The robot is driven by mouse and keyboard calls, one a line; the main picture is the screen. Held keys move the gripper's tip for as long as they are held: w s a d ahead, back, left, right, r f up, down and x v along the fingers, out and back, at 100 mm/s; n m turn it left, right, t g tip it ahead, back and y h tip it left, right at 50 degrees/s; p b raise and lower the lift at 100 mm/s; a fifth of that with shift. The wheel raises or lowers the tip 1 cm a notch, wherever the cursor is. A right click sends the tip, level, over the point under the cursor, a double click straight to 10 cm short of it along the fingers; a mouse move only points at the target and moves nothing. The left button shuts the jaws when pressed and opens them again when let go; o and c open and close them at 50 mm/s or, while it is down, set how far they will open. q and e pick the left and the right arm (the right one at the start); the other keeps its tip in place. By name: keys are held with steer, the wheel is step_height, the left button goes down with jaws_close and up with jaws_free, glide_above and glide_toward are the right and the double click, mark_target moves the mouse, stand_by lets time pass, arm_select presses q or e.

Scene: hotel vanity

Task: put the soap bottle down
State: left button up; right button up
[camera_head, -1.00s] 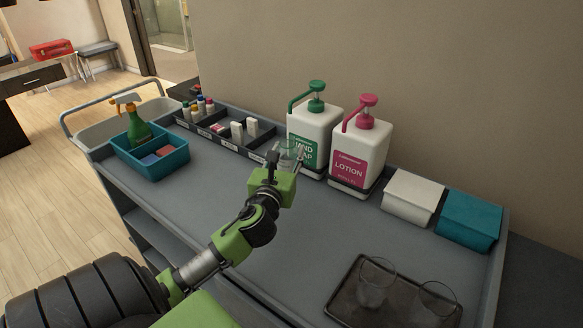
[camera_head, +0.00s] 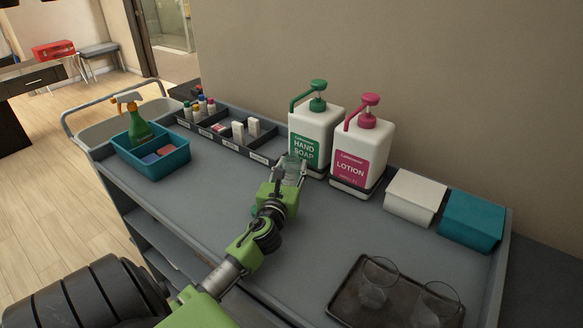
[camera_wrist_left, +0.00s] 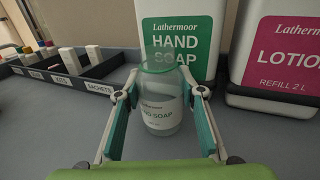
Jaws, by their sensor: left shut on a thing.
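The soap bottle (camera_wrist_left: 162,105) is a small clear bottle with a pale HAND SOAP label and a greenish open rim. It is upright between the fingers of my left gripper (camera_wrist_left: 160,108) in the left wrist view. In the head view my left gripper (camera_head: 291,170) is shut on it, just in front of the large white hand soap dispenser (camera_head: 313,130). The fingers hide part of the bottle in the head view. I cannot tell whether its base touches the grey cart top (camera_head: 235,195). My right gripper is not in view.
A white lotion dispenser (camera_head: 362,150) stands right of the soap dispenser. A divided dark tray (camera_head: 262,158) and a teal caddy (camera_head: 165,170) are to the left. White and teal boxes (camera_head: 470,220) and a tray (camera_head: 345,300) with two glasses are right. The middle is clear.

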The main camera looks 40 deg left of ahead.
arm_select(q)
steer(key=o, duration=1)
steer(key=shift+f, duration=0.1)
steer(key=shift+o, duration=0.2)
steer(key=shift+r, duration=0.2)
steer(key=shift+s+d+f, duration=0.15)
steer(key=shift+s, duration=0.1)
steer(key=b+v, duration=0.1)
steer(key=v, duration=1)
steer(key=shift+s+b, duration=0.1)
steer(key=shift+b, duration=0.2)
steer(key=shift+s, duration=0.15)
